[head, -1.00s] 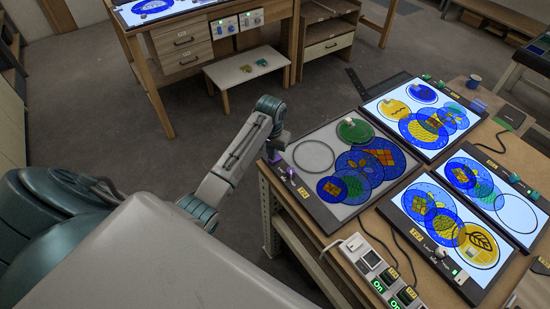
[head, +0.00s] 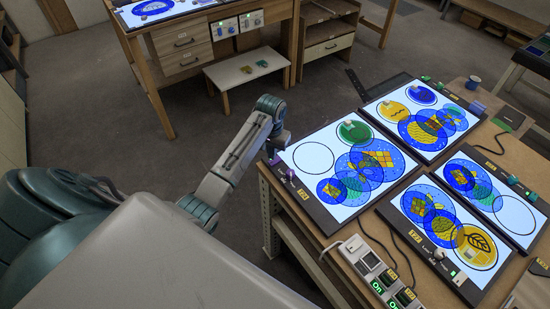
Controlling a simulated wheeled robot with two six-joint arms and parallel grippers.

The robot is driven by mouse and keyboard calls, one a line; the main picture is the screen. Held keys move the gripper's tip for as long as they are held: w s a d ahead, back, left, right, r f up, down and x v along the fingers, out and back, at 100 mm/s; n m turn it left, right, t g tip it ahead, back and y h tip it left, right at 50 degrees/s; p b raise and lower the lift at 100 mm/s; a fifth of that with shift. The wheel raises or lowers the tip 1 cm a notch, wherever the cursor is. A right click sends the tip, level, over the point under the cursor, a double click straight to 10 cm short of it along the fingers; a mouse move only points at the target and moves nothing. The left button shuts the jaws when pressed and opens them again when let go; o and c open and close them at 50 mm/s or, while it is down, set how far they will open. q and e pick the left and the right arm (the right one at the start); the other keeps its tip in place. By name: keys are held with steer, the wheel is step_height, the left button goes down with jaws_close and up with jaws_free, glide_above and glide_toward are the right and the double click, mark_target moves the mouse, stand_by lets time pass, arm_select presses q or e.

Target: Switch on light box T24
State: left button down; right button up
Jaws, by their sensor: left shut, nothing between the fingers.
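The near-left light box (head: 311,157) lies on the workbench and its panel glows white. Blue painted glass discs, a green disc and an empty ring outline lie on it. A yellow tag (head: 303,194) sits on its dark left frame; I take this box for T24, though the tag is too small to read surely. A small purple control (head: 290,175) is on the same frame edge. My left gripper (head: 276,158) is shut and empty at the box's left edge, just above that control. Whether they touch cannot be told. My right gripper is out of view.
Other lit light boxes (head: 468,114) fill the workbench (head: 345,238) to the right. A power strip (head: 375,271) with green "On" displays stands at the front. Behind are a wooden desk (head: 150,70) and a low white stool (head: 246,68). Grey floor lies between.

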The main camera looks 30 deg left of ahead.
mark_target(272, 162)
arm_select(q)
steer(key=shift+r, duration=0.45)
step_height(272, 162, up, 4)
stand_by(0.5)
